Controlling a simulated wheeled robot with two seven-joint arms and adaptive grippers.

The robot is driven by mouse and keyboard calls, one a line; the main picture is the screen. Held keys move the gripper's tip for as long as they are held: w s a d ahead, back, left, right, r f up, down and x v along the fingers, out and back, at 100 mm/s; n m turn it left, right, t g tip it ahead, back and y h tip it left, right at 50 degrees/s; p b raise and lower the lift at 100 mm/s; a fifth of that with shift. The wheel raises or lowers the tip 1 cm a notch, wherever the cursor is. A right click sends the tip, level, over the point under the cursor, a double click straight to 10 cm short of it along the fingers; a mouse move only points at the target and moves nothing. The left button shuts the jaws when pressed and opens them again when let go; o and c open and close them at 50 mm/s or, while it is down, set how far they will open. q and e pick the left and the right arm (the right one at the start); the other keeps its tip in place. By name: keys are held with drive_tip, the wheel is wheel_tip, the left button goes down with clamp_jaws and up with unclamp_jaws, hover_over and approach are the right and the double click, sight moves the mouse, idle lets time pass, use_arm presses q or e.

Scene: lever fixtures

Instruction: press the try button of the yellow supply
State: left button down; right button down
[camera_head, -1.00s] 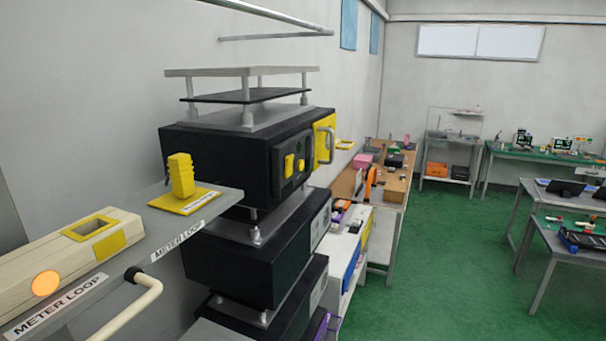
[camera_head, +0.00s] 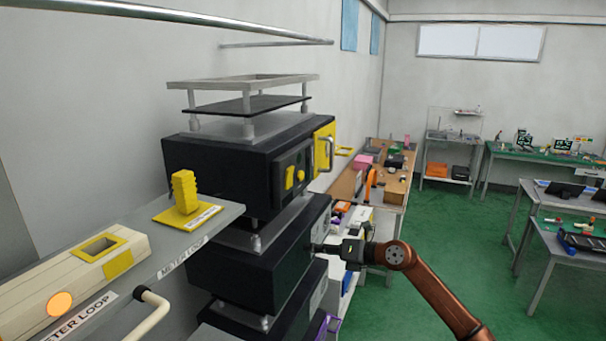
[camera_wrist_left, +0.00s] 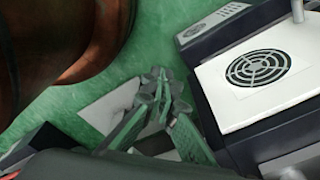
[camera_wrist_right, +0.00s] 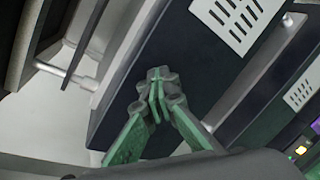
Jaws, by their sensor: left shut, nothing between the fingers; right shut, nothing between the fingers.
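The supply with yellow parts is a black box (camera_head: 225,170) on the stacked rack left of centre in the head view. I cannot read which is the try button. My right gripper (camera_head: 316,247) is shut and empty, below that front, close to the lower black box; it also shows in the right wrist view (camera_wrist_right: 157,85). My left gripper (camera_wrist_left: 163,88) is shut and empty, seen only in the left wrist view.
A grey shelf (camera_head: 225,215) labelled METER LOOP juts out at the left, with a yellow ribbed block (camera_head: 184,190) and a cream housing (camera_head: 60,285) on it. A wooden-topped bench (camera_head: 395,185) stands beyond the rack. Green floor is open to the right.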

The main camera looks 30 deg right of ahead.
sight(301, 176)
drive_tip(key=s+d+r+n+t+h+p, duration=0.1)
drive_tip(key=s+r+n+h, duration=0.2)
drive_tip(key=r, duration=0.9)
drive_tip(key=s+d+r+n+t+h+p, duration=0.1)
drive_tip(key=s+d+r+n+h, duration=0.1)
drive_tip(key=s+r+h, duration=0.4)
drive_tip(key=s+r+n, duration=0.1)
drive_tip(key=s+r, duration=0.3)
drive_tip(key=r, duration=0.3)
drive_tip(key=shift+d, duration=0.2)
drive_tip(key=shift+a, duration=0.1)
drive_tip(key=w+a+p, duration=0.5)
drive_tip(key=w+p, duration=0.1)
drive_tip(key=p, duration=0.1)
drive_tip(key=shift+w+a+p, duration=0.3)
drive_tip(key=shift+w+a, duration=0.05)
drive_tip(key=shift+w, duration=0.05)
